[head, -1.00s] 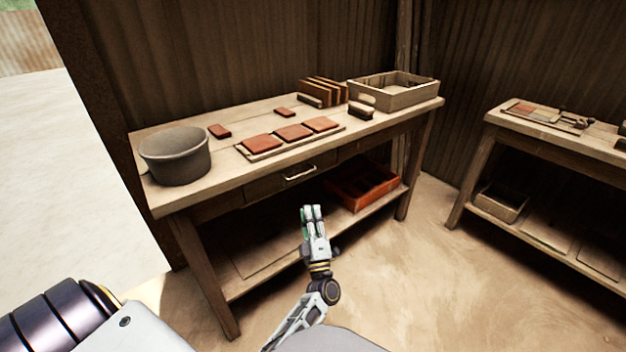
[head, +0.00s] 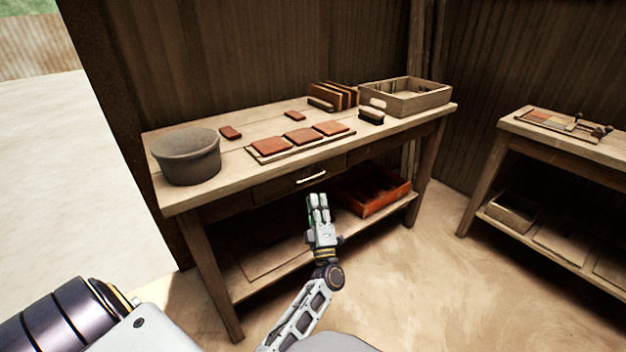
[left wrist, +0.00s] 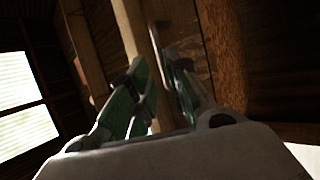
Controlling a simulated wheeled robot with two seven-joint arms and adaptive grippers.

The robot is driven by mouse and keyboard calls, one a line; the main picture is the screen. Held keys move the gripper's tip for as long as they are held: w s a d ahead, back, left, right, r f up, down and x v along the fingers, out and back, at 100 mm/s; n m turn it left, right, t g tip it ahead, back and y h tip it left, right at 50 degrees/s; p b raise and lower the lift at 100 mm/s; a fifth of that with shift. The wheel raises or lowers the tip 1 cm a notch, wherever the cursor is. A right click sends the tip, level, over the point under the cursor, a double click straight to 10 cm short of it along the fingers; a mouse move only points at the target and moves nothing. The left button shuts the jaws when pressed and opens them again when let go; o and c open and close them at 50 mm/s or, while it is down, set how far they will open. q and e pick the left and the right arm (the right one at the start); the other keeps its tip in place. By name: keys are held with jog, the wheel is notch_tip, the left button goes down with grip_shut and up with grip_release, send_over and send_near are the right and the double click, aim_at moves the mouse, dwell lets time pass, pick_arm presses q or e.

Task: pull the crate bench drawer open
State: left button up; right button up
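The crate bench drawer (head: 278,189) is a wooden front under the bench top, with a pale bar handle (head: 310,177). It looks shut, about flush with the bench's front. My left gripper (head: 317,199) is just below and in front of the handle in the head view, fingers pointing up toward it, apart from it as far as I can tell. In the left wrist view, its green-padded fingers (left wrist: 160,85) stand apart with a gap and nothing held between them. Dark wooden parts of the bench lie beyond them. My right gripper is not in view.
The bench top (head: 222,160) carries a grey bucket (head: 187,158), red tiles (head: 300,136) and a wooden crate (head: 405,97). A red-brown tray (head: 373,190) sits on the lower shelf. A second bench (head: 560,135) stands right; open floor lies between.

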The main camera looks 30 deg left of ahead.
aim_at(313, 178)
pick_arm(q)
jog(key=b+x, duration=0.1)
jog(key=x, duration=0.7)
jog(key=shift+w+a+r, duration=0.1)
jog(key=shift+w+a, duration=0.05)
jog(key=shift+w+a+r, duration=0.15)
jog(key=shift+w, duration=0.05)
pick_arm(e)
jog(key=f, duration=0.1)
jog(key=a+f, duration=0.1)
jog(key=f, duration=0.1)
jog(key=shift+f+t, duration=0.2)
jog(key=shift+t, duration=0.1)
pick_arm(q)
grip_shut()
